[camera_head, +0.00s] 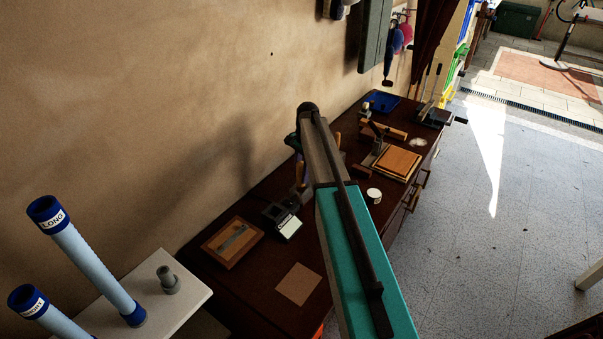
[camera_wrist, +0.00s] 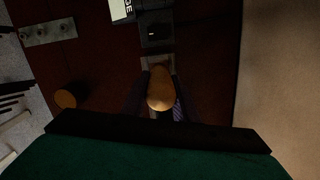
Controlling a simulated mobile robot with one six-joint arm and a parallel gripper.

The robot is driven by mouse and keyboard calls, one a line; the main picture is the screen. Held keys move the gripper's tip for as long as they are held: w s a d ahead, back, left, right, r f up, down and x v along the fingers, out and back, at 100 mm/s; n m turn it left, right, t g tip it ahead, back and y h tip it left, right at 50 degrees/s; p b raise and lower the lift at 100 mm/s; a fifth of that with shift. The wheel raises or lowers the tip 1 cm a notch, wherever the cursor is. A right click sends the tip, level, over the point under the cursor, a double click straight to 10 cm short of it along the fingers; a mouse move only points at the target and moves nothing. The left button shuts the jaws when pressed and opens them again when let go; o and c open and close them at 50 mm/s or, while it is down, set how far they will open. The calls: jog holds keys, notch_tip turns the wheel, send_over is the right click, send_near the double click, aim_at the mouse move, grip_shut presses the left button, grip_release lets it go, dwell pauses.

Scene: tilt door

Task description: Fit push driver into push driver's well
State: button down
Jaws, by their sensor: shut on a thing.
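A rounded orange-brown wooden handle (camera_wrist: 160,90), which I take to be the push driver, stands between the dark fingers of my gripper (camera_wrist: 152,100) in the wrist view. The gripper is shut on it, and the handle hides its lower end. In the head view my teal arm reaches over the dark workbench, and a tan handle-like piece (camera_head: 300,172) shows beside its far end. A small dark and grey device with a white label (camera_head: 288,226) stands on the bench near there; its label also shows in the wrist view (camera_wrist: 122,10). I cannot tell which opening is the well.
A wooden tray with a metal piece (camera_head: 232,242) and a flat tan square (camera_head: 298,284) lie on the near bench. A white cylinder (camera_head: 374,195) and stacked wooden boards (camera_head: 398,163) are right of my arm. The wall (camera_head: 150,120) runs close along the left.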

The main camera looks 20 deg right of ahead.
jog(key=shift+f, duration=0.45)
jog(key=c, duration=1.3)
grip_release()
notch_tip(320, 180, up, 14)
jog(key=d+b, duration=0.1)
jog(key=b, duration=0.3)
jog(key=shift+w+d+b, duration=0.2)
jog(key=shift+w+b, duration=0.05)
jog(key=shift+b, duration=0.15)
jog(key=shift+f, duration=0.2)
